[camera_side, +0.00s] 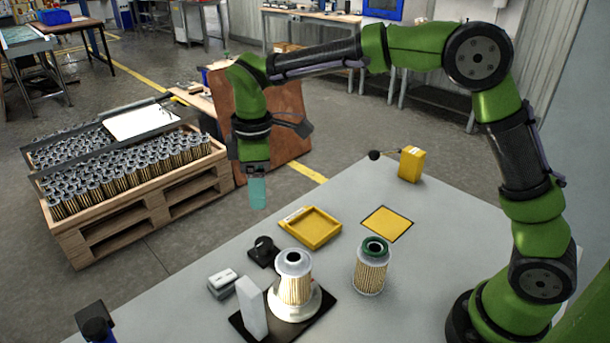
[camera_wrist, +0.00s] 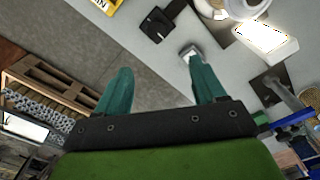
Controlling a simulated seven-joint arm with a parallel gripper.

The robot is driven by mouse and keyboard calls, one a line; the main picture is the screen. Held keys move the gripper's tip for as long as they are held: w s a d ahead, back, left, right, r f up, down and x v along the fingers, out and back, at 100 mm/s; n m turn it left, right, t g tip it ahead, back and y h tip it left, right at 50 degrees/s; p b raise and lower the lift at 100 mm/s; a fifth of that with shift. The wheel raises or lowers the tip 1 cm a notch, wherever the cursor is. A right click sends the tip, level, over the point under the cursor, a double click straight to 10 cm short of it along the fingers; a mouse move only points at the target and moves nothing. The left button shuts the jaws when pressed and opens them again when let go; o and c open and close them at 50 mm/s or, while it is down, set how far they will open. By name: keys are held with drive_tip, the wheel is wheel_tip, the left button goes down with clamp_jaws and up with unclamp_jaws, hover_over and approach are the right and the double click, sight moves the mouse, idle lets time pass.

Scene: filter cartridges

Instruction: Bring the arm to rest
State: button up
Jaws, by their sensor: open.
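My gripper (camera_side: 257,192) hangs in the air over the far left edge of the grey table, with teal fingers pointing down. In the wrist view its two teal fingers (camera_wrist: 160,88) stand wide apart with nothing between them. A filter cartridge (camera_side: 295,281) with a pale top stands upright on a white round base on a black plate. A second cartridge (camera_side: 371,268) with a green ring on top stands upright on the table to its right. My gripper is apart from both.
A yellow tray (camera_side: 310,228), a yellow square (camera_side: 387,224) and a yellow box (camera_side: 411,164) are on the table. A black device (camera_side: 263,252), a grey block (camera_side: 222,283) and an upright light block (camera_side: 252,307) are near the plate. A wooden pallet (camera_side: 150,213) bears many cartridges beyond the table.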

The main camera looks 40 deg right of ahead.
drive_tip(key=s+d+r+m+t, duration=0.2)
drive_tip(key=s+d+m, duration=0.2)
drive_tip(key=s, duration=0.3)
drive_tip(key=s+d+r+m+t+y, duration=0.1)
drive_tip(key=s+d+r+m+t, duration=0.1)
drive_tip(key=s+d+m, duration=0.2)
drive_tip(key=s+d+r+m+t+y, duration=0.1)
drive_tip(key=s+d+r+m+t, duration=0.1)
drive_tip(key=s+m, duration=0.5)
drive_tip(key=s+d+t, duration=0.1)
drive_tip(key=s+d, duration=0.1)
drive_tip(key=s, duration=0.1)
drive_tip(key=shift+s+d+r, duration=0.15)
drive_tip(key=shift+d+r, duration=0.1)
drive_tip(key=shift+d, duration=0.15)
